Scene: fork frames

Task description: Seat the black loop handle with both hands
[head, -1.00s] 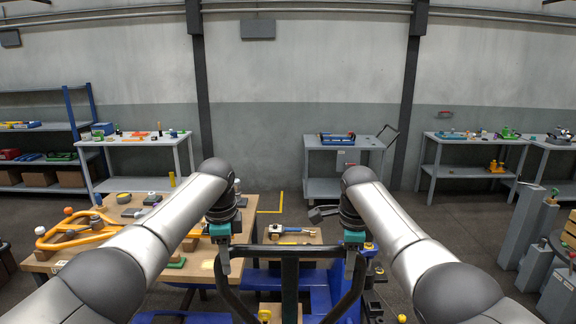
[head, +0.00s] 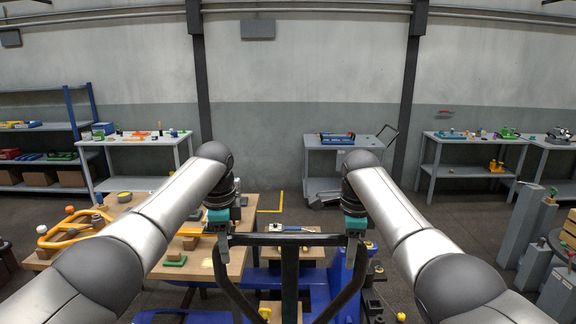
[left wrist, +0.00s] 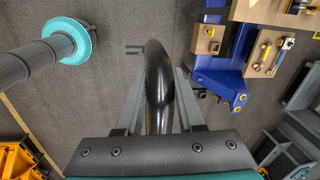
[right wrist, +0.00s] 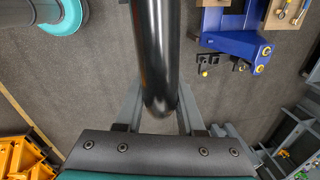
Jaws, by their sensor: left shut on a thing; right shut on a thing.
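The black loop handle (head: 268,239) stands upright in front of me in the head view. It has a top bar, two sides slanting inward and a central post. My left gripper (head: 222,246) is shut on its upper left corner. My right gripper (head: 353,243) is shut on its upper right corner. In the left wrist view the black tube (left wrist: 158,85) passes between the fingers. In the right wrist view the tube (right wrist: 155,60) also lies between the fingers. A blue frame (head: 322,298) sits low behind the handle. The handle's lower end is out of view.
A wooden table (head: 232,262) with an orange tubular frame (head: 65,238) stands at left. A small board with tools (head: 285,229) lies beyond the handle. A grey cart (head: 341,158) stands by the back wall. Grey posts (head: 528,230) stand at right.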

